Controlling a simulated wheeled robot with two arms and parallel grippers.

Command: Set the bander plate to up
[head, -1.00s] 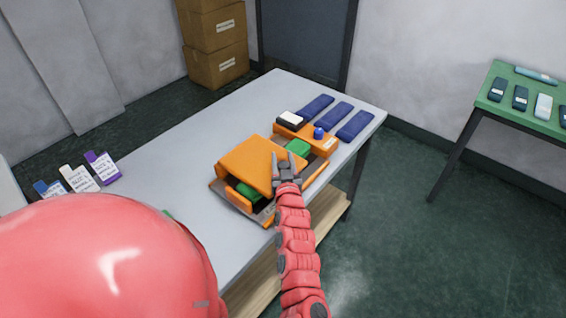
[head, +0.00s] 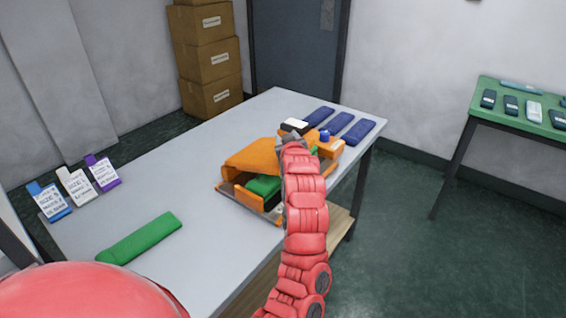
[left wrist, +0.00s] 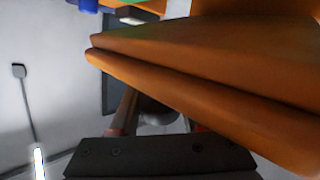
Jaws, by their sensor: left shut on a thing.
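The orange knitting machine (head: 277,203) stands on the grey table. Its broad orange plate (head: 252,158) is tilted above green material (head: 264,186). I take this plate to be the bander plate. My left gripper (head: 291,138) is at the right end of the plate, shut on it; my own arm hides the grip and part of the machine. In the left wrist view the orange plate (left wrist: 205,75) runs large and slanted across the picture, above the dark gripper body (left wrist: 160,158). My right gripper is not in view.
A blue knob (head: 325,135), a black-and-white block (head: 294,125) and blue pads (head: 358,132) are at the far end. A green bar (head: 140,238) and labelled cards (head: 76,187) lie at left. The grey table (head: 165,185) is bare between. A green table (head: 520,115) stands right.

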